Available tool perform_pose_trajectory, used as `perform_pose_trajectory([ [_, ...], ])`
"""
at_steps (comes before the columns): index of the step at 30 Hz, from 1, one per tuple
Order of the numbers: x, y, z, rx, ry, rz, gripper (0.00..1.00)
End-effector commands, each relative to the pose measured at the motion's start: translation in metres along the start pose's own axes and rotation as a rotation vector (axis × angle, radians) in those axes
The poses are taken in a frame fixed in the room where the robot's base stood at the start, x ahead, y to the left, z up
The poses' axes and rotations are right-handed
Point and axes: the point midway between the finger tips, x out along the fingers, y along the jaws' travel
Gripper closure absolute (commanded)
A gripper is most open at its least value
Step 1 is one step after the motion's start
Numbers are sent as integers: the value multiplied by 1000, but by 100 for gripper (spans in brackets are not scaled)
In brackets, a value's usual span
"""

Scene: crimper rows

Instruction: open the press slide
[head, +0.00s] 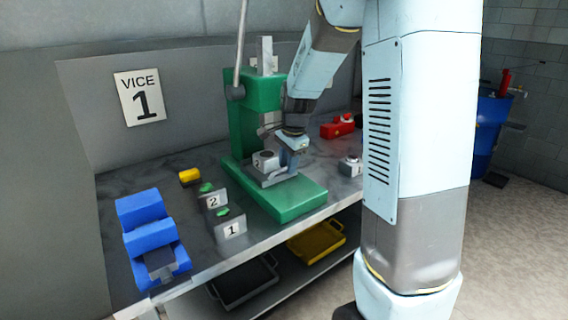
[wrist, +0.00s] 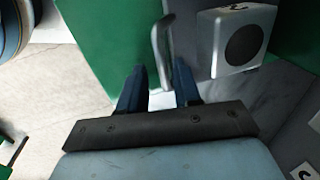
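The green press (head: 258,105) stands on the bench. Its grey slide (head: 270,178) lies on the green base and carries a grey block with a round dark top (head: 264,158); the block also shows in the wrist view (wrist: 236,40). A silver bar handle (wrist: 162,45) stands at the slide's edge in the wrist view. My gripper (head: 287,162) is low at the front of the slide. In the wrist view my gripper (wrist: 160,75) is open, with its blue fingers on either side of the handle's near end. The handle looks closer to the right finger; contact cannot be told.
A blue vice (head: 145,225), a yellow block (head: 190,177) and green buttons with tags 1 and 2 (head: 230,228) are left of the press. A red object (head: 338,128) and a small grey block (head: 350,166) are right. Black and yellow trays (head: 316,243) sit below.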

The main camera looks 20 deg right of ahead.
Motion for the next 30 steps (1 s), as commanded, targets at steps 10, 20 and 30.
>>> perform_pose_trajectory([
  [10, 0, 0, 0, 0, 0, 0, 100],
  [20, 0, 0, 0, 0, 0, 1, 100],
  [30, -1, 6, -1, 4, -1, 3, 100],
])
